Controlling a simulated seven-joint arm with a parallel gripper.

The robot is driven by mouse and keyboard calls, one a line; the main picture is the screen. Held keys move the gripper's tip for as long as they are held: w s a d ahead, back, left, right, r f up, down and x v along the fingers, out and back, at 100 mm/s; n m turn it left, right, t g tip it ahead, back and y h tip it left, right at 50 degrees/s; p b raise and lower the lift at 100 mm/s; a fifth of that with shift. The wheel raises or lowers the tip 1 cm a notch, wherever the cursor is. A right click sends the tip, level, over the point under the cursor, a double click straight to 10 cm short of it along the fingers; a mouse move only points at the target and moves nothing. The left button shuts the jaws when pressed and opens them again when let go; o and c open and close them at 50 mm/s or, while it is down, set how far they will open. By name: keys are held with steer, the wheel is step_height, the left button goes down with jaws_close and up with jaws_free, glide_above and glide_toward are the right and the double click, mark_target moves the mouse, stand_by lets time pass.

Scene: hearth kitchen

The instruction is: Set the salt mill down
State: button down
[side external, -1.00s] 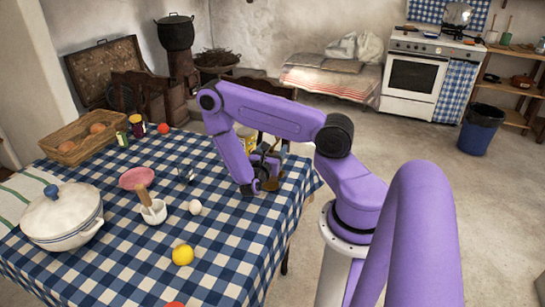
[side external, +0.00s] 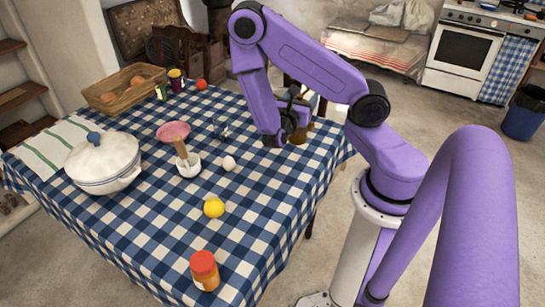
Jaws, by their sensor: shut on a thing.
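The salt mill (side external: 301,134) shows as a small brown wooden shape at my gripper, near the far right part of the checked table. Much of it is hidden behind the gripper and my purple arm. My gripper (side external: 291,129) is low over the cloth and shut on the mill. I cannot tell whether the mill's base touches the cloth. The table (side external: 150,215) has a blue and white checked cloth.
An egg (side external: 229,163), a glass (side external: 220,127) and a mortar (side external: 188,168) with pestle stand left of my gripper. Cloth right of the lemon is clear.

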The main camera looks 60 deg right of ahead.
steer(key=s+a+r, duration=0.2)
steer(key=s+a, duration=0.2)
steer(key=a, duration=0.5)
steer(key=w+d+f, duration=0.5)
steer(key=w+f, duration=0.7)
steer(key=f, duration=0.1)
steer(key=shift+w+f+t, duration=0.15)
steer(key=shift+w+t, duration=0.05)
steer(key=shift+t, duration=0.2)
steer(key=shift+f, duration=0.15)
steer(key=shift+c, duration=0.8)
jaws_free()
